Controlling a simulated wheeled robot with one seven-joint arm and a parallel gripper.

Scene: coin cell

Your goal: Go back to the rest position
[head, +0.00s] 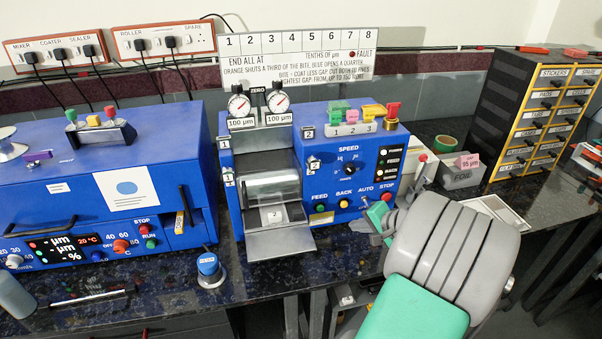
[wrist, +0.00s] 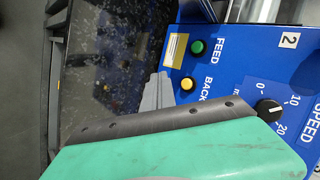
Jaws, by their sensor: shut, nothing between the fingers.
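My gripper (head: 364,228) is low in front of the right end of the blue roller machine (head: 330,222), below its AUTO and STOP buttons. Its narrow grey fingers are shut with nothing between them. My grey and green arm comes in from the lower right and hides part of the bench and the machine's right side. In the wrist view, the grey fingertips (wrist: 156,92) point toward the machine's panel, close to the yellow BACK button (wrist: 187,84). The green FEED button (wrist: 197,47) and the speed knob (wrist: 268,110) also show there. I cannot tell whether the fingers touch the panel.
A larger blue coater (head: 90,185) stands on the left. A blue-topped knob-like weight (head: 209,268) stands on the dark bench between the machines. A grey foil box (head: 460,172), a white tray (head: 508,214) and a drawer cabinet (head: 535,115) are at right.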

